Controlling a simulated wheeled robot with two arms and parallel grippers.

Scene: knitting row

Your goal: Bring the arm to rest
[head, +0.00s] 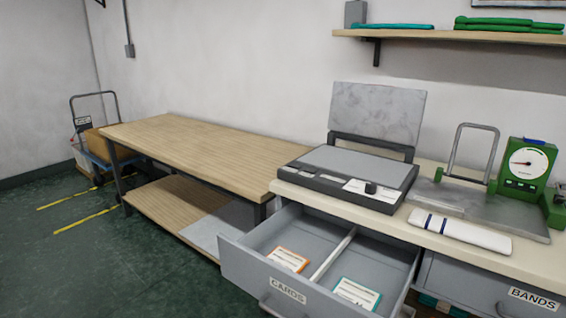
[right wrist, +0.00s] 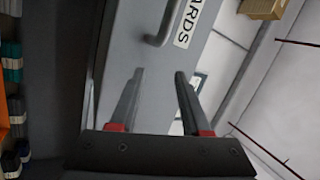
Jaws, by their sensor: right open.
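My right gripper (right wrist: 159,73) shows in the right wrist view. Its two dark fingers with red bases are apart, with nothing seen between them. Beyond the fingertips is the grey front of the CARDS drawer (right wrist: 215,50) with its bar handle (right wrist: 160,35). The fingers look clear of the handle, but the exact gap cannot be told. In the head view neither gripper shows. There the CARDS drawer (head: 248,267) is pulled open. An orange-edged card (head: 288,260) lies in its left compartment and a green-edged card (head: 357,293) in its right one, with a pale divider (head: 332,257) between.
The counter above holds a grey press with a raised lid (head: 375,115), a rolled white cloth (head: 460,231) and a green dial scale (head: 526,165). A BANDS drawer (head: 480,285) is at right. The wooden table (head: 190,142) at left has a bare top. A cart (head: 97,145) stands far left.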

